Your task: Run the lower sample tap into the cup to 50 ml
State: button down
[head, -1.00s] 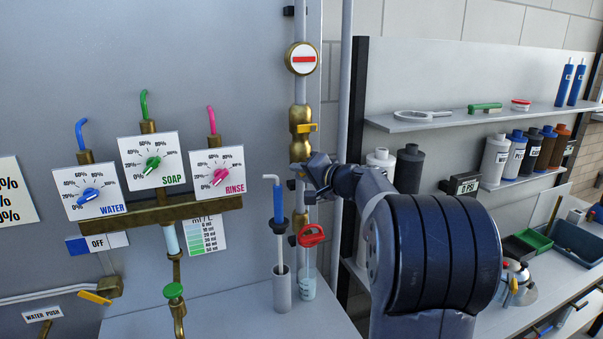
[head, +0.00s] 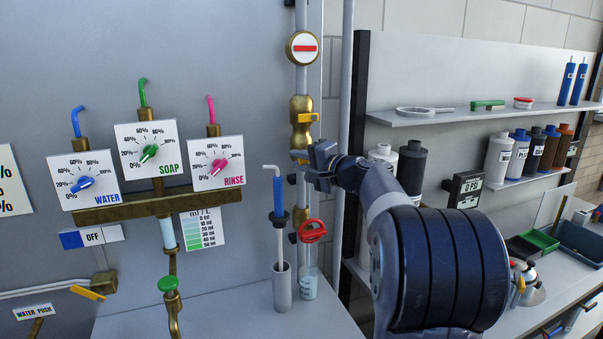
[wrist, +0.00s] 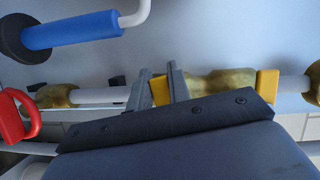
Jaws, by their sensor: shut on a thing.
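My gripper (head: 300,157) is at the vertical pipe, below the brass body with the upper yellow lever (head: 308,118). In the wrist view its fingers (wrist: 163,88) are shut on a lower yellow tap lever (wrist: 160,91). Most of this lever and its tap are hidden by the gripper in the head view. A red looped handle (head: 312,231) sits lower on the pipe line. The clear cup (head: 308,284) stands upright below the red handle. Its lower part looks pale blue, but its level is too small to read.
A grey cylinder (head: 282,290) holds a blue-handled rod (head: 278,197) close left of the cup. A round dial with a red bar (head: 303,48) is above on the pipe. Dosing knobs are on the left. A shelf of bottles (head: 410,165) stands right, behind my arm.

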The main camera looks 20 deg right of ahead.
jog(key=shift+r+m+t+b, duration=0.2)
jog(key=shift+m+t+b, duration=0.1)
jog(key=shift+m+b, duration=0.65)
jog(key=shift+r, duration=0.1)
jog(key=c, duration=1.3)
grip_release()
jog(key=b+v, duration=0.2)
jog(key=v, duration=0.8)
jog(key=shift+s+d+b, duration=0.25)
jog(key=shift+s+b, duration=0.1)
jog(key=shift+b, duration=0.05)
jog(key=p+x, duration=0.3)
jog(key=x, duration=0.8)
jog(key=shift+a+p, duration=0.1)
jog(key=shift+p, duration=0.2)
